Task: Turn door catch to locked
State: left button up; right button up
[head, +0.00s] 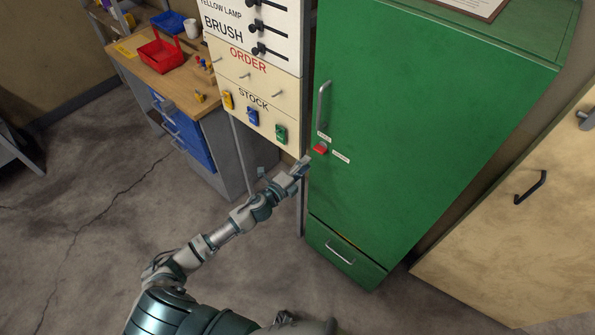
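The green cabinet (405,125) stands upright in front of me with its door shut against the frame. A red door catch (320,148) sits near the left edge of the door, below the long vertical handle (323,101). Small white labels lie above it and to its lower right; their words are too small to read. My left gripper (303,162) is just left of and below the catch, apparently not touching it. Its fingers are too small to tell open from shut. My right gripper is not in view.
A cream board (259,85) with switches and ORDER and STOCK lettering stands left of the cabinet. A wooden workbench (180,80) holds a red basket (161,54). A pale wooden panel (515,220) with a black handle is at right.

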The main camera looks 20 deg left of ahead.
pick_arm(q)
jog(key=v, duration=0.4)
dwell(0.4)
jog(key=s+a+f+n+g+y, duration=0.1)
jog(key=a+f+n+g+y, duration=0.2)
jog(key=f, duration=0.8)
jog(key=s+a+f+n+y, duration=0.1)
jog(key=s+a+f+n, duration=0.2)
jog(key=f, duration=0.7)
jog(key=s+a+f+n+g+y, duration=0.1)
jog(key=s+f+n+g, duration=0.15)
jog(key=s+f, duration=0.45)
jog(key=s+a+f+n+g+y, duration=0.1)
jog(key=s+a+f+n+g, duration=0.2)
jog(key=f, duration=0.8)
jog(key=s+d+f+n+g, duration=0.1)
jog(key=s+f+n+g, duration=0.1)
jog(key=s+f, duration=0.55)
jog(key=s+d+f+n+g, duration=0.1)
jog(key=s+d+f+n, duration=0.3)
jog(key=s, duration=0.6)
jog(key=s+d+f+n+g, duration=0.1)
jog(key=s+f+g, duration=0.1)
jog(key=s, duration=0.8)
jog(key=s+d+f+n+g, duration=0.1)
jog(key=s+f, duration=0.4)
jog(key=s, duration=0.5)
jog(key=shift+d+f+g+b, duration=0.2)
jog(key=shift+d+g+b, duration=0.2)
jog(key=shift+d+g, duration=0.25)
